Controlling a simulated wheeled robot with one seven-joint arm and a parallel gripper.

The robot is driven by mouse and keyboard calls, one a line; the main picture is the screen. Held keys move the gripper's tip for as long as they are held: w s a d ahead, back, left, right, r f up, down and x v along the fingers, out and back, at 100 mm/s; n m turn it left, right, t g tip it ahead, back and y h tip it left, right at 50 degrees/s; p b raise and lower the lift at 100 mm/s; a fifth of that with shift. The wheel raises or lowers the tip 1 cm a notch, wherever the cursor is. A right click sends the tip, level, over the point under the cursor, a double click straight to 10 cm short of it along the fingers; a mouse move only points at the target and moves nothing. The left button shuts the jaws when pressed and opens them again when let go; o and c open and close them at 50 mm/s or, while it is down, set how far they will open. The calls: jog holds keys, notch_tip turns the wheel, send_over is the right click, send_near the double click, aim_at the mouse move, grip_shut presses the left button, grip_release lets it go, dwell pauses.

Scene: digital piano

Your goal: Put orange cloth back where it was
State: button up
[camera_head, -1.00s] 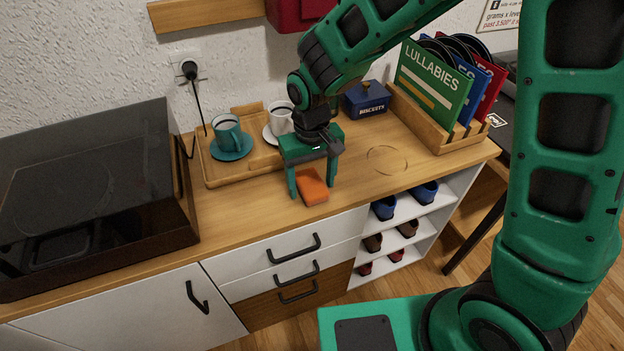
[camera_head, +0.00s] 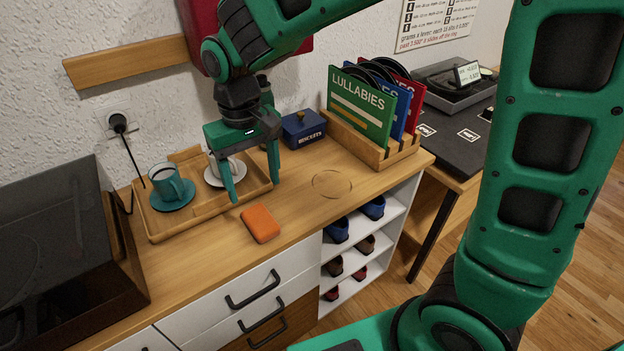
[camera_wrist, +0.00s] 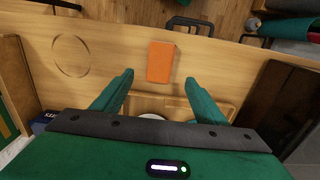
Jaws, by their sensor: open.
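The orange cloth (camera_head: 260,223), a small folded block, lies flat on the wooden counter top near its front edge, just right of the tray. In the wrist view the orange cloth (camera_wrist: 161,62) lies beyond the fingertips, apart from them. My gripper (camera_head: 254,190) is open and empty, raised above the counter behind the cloth, over the tray's right end. In the wrist view the two fingers of my gripper (camera_wrist: 159,84) are spread wide with nothing between them.
A wooden tray (camera_head: 153,233) holds a teal cup (camera_head: 168,186) and a white cup (camera_head: 222,163) on saucers. A blue biscuit tin (camera_head: 303,130) and a record rack (camera_head: 370,149) stand behind. The counter around a faint ring mark (camera_head: 332,184) is clear.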

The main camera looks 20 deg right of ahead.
jog(key=s+d+r+m, duration=0.2)
jog(key=d, duration=0.9)
jog(key=s+d+r+m, duration=0.1)
jog(key=s+d+m, duration=0.1)
jog(key=d, duration=0.8)
jog(key=s+d+f+m, duration=0.1)
jog(key=s+d+m, duration=0.4)
jog(key=s+d, duration=0.9)
jog(key=s, duration=0.2)
jog(key=shift+s+d+m, duration=0.2)
jog(key=shift+s+m, duration=0.1)
jog(key=shift+w+f, duration=0.15)
jog(key=shift+w+f, duration=0.2)
jog(key=shift+w, duration=0.25)
